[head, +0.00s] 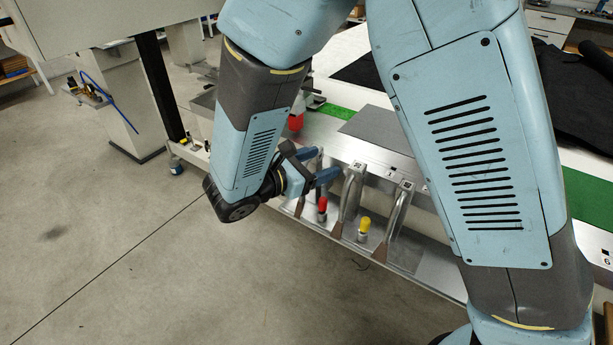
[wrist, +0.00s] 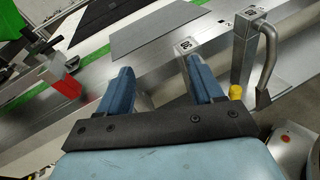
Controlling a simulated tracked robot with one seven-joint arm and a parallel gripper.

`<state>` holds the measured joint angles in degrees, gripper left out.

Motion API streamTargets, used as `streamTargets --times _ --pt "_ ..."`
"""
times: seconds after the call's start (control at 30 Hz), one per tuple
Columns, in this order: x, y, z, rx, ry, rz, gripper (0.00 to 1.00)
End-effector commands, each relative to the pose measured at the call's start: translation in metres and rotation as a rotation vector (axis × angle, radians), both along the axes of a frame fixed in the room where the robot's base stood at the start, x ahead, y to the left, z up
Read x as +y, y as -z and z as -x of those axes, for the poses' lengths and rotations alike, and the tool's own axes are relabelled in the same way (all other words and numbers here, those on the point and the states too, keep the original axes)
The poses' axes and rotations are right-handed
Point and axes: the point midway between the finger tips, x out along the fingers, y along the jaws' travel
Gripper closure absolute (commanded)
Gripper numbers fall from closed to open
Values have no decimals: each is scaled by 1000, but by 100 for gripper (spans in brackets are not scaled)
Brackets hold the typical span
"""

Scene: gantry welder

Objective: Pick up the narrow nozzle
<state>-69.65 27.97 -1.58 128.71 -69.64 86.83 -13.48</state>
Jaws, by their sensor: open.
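Several curved metal nozzles hang in a row along the front of the bench. One (head: 350,198) is just right of my gripper and another (head: 397,212) is further right. A bent metal nozzle with a pointed end (wrist: 266,62) shows at the right of the wrist view, right of both fingers. I cannot tell for sure which nozzle is the narrow one. My gripper (head: 319,164) is open at the left end of the row, its two blue fingers pointing at the rack. In the wrist view the gripper (wrist: 158,66) shows no nozzle clearly between its fingers; the fingers and palm hide part of the rack.
A red-capped part (head: 322,207) and a yellow-capped part (head: 364,228) stand between the nozzles. A red block (head: 296,122) is above and left of the gripper. A grey plate (head: 375,135) lies on the bench.

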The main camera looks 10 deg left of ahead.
Motion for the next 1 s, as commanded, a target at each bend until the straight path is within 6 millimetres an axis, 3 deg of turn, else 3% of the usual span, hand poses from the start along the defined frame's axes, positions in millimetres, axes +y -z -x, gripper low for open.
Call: streamTargets --times 0.1,0.2,0.37,0.47,0.8,1.0 --pt "40 20 17 -27 -138 105 34" --pt "63 31 29 -46 -222 168 34" --pt "82 41 39 -68 -293 218 34" --pt "83 43 36 -72 -305 227 34" --pt "61 43 -15 -72 -304 226 34" --pt "54 43 -34 -72 -305 226 34"
